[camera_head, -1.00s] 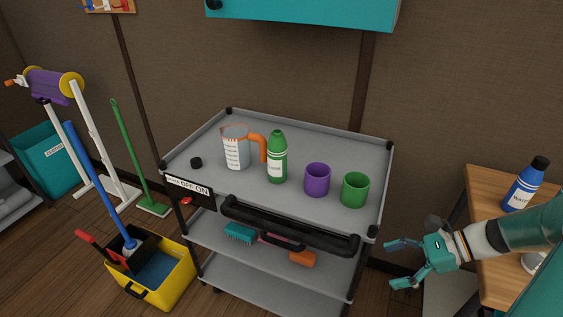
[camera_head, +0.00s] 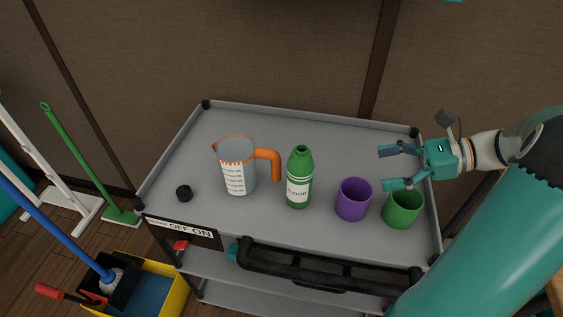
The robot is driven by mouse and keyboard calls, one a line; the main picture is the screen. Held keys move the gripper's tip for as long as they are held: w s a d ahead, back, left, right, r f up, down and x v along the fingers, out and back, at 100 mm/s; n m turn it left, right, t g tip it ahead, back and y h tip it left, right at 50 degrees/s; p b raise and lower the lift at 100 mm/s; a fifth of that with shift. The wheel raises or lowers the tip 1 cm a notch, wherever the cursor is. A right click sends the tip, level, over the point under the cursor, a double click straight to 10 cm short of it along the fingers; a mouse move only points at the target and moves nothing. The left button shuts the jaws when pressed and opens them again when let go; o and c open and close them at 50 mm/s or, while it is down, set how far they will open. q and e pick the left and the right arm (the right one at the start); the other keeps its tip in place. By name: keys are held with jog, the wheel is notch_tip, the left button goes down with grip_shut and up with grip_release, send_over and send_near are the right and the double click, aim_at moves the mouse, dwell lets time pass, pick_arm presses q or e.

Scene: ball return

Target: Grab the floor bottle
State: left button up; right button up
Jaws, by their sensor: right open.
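The floor bottle (camera_head: 299,178) is green with a white label reading "FLOOR". It stands upright and uncapped on the grey top of the cart (camera_head: 330,134), between the measuring jug and the purple cup. My right gripper (camera_head: 390,167) is open and empty. It shows to the right of the bottle, over the right part of the cart top, with its fingers pointing left, by the green cup. My left gripper is not in view.
A clear measuring jug (camera_head: 236,168) with an orange handle stands left of the bottle. A purple cup (camera_head: 353,199) and a green cup (camera_head: 402,208) stand to its right. A black cap (camera_head: 184,193) lies at the left. A black handle (camera_head: 320,268) runs along the cart's front.

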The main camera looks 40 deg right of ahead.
send_near(309, 177)
jog(key=w+f, duration=0.4)
jog(key=shift+s+a+x, duration=0.15)
jog(key=shift+x, duration=1.6)
jog(key=shift+s+a+x, duration=0.1)
jog(key=shift+a+x, duration=0.05)
jog(key=shift+x, duration=1.6)
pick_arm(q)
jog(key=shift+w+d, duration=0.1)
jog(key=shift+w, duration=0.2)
pick_arm(e)
jog(key=shift+c, duration=0.2)
jog(key=c, duration=1.4)
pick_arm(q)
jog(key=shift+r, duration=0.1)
pick_arm(e)
jog(key=shift+r, duration=0.2)
jog(key=shift+c, duration=0.2)
